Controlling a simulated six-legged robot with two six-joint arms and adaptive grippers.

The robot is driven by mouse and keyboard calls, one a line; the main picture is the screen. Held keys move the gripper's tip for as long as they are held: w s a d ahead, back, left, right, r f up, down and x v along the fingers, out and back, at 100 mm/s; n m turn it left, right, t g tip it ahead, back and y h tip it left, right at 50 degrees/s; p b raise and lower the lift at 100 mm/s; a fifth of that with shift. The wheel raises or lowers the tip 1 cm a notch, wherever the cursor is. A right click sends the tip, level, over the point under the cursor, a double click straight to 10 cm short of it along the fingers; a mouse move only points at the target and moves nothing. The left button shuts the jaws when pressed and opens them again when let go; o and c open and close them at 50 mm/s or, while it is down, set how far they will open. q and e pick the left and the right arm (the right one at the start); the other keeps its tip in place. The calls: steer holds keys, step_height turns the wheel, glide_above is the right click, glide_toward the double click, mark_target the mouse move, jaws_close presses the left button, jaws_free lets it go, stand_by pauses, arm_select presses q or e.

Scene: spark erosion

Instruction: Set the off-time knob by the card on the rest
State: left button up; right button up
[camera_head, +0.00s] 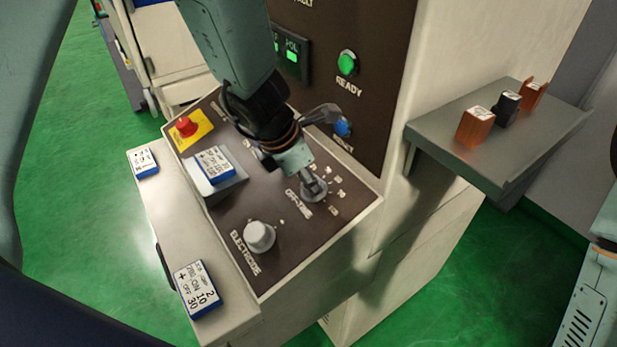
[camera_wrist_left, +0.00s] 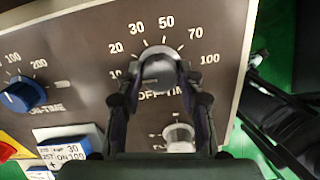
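The grey off-time knob (camera_head: 315,192) is on the brown sloped panel, under the end of my left gripper (camera_head: 306,178). In the left wrist view the knob (camera_wrist_left: 160,70) sits inside a scale from 10 to 100. My left fingers (camera_wrist_left: 160,85) lean in on both sides of it and appear closed on it. Its pointer mark cannot be read. The blue-edged card on the rest (camera_head: 214,162) lies left of my gripper. In the left wrist view this card (camera_wrist_left: 66,148) is partly cut off and shows 30, ON and 100. My right gripper is out of view.
A white knob (camera_head: 259,236) and a red stop button (camera_head: 187,126) are on the panel. Two other cards (camera_head: 143,162) (camera_head: 200,288) lie on the pale ledge. A grey shelf (camera_head: 450,157) with small blocks juts out right. A blue on-time knob (camera_wrist_left: 22,95) shows in the wrist view.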

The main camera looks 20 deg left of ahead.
arm_select(q)
steer(key=shift+d+r, duration=0.1)
steer(key=shift+r, duration=0.05)
steer(key=shift+c, duration=2.2)
